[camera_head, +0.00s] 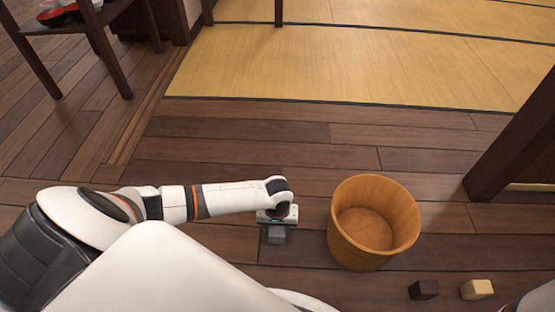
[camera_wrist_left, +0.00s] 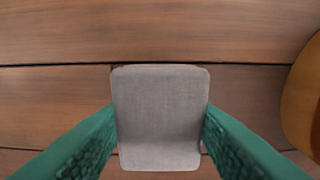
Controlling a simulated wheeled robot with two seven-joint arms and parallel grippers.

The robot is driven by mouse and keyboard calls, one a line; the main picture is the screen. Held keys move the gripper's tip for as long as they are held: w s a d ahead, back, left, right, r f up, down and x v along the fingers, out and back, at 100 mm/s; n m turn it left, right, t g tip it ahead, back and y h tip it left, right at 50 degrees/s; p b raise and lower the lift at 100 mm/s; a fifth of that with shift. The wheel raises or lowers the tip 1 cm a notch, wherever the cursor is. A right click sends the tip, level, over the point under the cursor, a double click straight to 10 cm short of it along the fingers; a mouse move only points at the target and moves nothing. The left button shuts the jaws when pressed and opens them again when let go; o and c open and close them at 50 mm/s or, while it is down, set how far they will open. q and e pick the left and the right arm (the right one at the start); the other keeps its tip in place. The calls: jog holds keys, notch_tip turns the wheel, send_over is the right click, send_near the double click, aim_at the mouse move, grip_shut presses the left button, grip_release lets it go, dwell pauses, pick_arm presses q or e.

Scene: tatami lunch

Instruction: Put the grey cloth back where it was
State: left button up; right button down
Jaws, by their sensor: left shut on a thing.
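The grey cloth (camera_wrist_left: 160,115) is a small folded block between the two green fingers of my left gripper (camera_wrist_left: 160,135) in the left wrist view. Both fingers touch its sides, and the gripper is shut on it. In the head view the grey cloth (camera_head: 276,237) shows just below my left gripper (camera_head: 277,220), left of the wooden bucket. Whether the cloth touches the floor or hangs a little above it, I cannot tell. My right gripper is not in view.
An empty round wooden bucket (camera_head: 338,235) stands right of the cloth. A dark block (camera_head: 424,290) and a pale block (camera_head: 477,289) lie on the floor at lower right. A dark post (camera_head: 515,135) stands at right. Tatami (camera_head: 350,60) lies behind; a small table (camera_head: 75,27) is at upper left.

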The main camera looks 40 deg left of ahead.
pick_arm(q)
notch_tip(320, 180, down, 3)
jog(key=shift+r+b, duration=0.15)
jog(key=shift+b, duration=0.55)
jog(key=shift+r, duration=0.15)
jog(key=o, duration=0.9)
jog(key=shift+c, duration=0.2)
